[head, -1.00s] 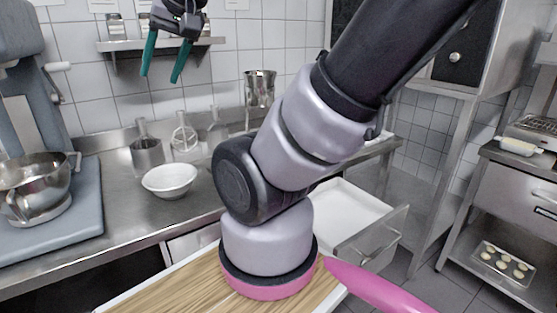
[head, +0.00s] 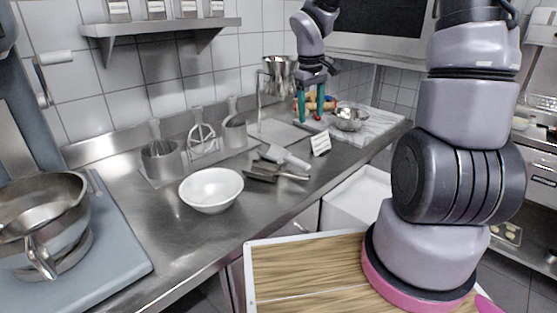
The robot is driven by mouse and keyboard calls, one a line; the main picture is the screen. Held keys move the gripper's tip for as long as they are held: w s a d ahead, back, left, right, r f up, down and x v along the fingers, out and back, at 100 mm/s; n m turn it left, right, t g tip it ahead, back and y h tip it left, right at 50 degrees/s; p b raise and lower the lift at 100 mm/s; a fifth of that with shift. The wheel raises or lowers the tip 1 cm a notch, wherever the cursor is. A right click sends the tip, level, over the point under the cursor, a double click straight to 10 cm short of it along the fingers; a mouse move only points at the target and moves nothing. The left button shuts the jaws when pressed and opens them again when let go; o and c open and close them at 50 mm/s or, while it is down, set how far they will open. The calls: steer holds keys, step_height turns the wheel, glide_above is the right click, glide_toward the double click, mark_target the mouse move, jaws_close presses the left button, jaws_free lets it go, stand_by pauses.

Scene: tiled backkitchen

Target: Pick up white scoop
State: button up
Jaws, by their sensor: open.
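A pale, whitish utensil that looks like the white scoop (head: 284,157) lies on the steel counter, right of the white bowl (head: 211,190). A darker metal utensil (head: 273,173) lies close in front of it. My gripper (head: 309,118) points down with its two teal fingers apart and nothing seen between them. It is behind and a little right of the pale utensil in the picture, near the back of the counter. Its exact height above the counter is hard to tell.
A small white card (head: 320,143) stands right of the utensils. A metal bowl (head: 350,118) sits on a pale board behind. Utensil holders (head: 161,158) stand along the wall. A white drawer (head: 357,200) is open below the counter. A mixer bowl (head: 40,205) is at left.

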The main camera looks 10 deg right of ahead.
mark_target(297, 160)
steer(key=w+a+f, duration=0.1)
steer(key=f, duration=0.3)
steer(key=w+a+f+n, duration=0.1)
steer(key=f, duration=0.4)
steer(key=w+a+f+n+g+y, duration=0.1)
steer(key=f, duration=0.3)
steer(key=shift+w+f, duration=0.1)
steer(key=shift+f, duration=0.1)
steer(key=shift+w+d+f, duration=0.1)
steer(key=shift+d+f, duration=0.05)
steer(key=shift+f, duration=2.45)
jaws_close()
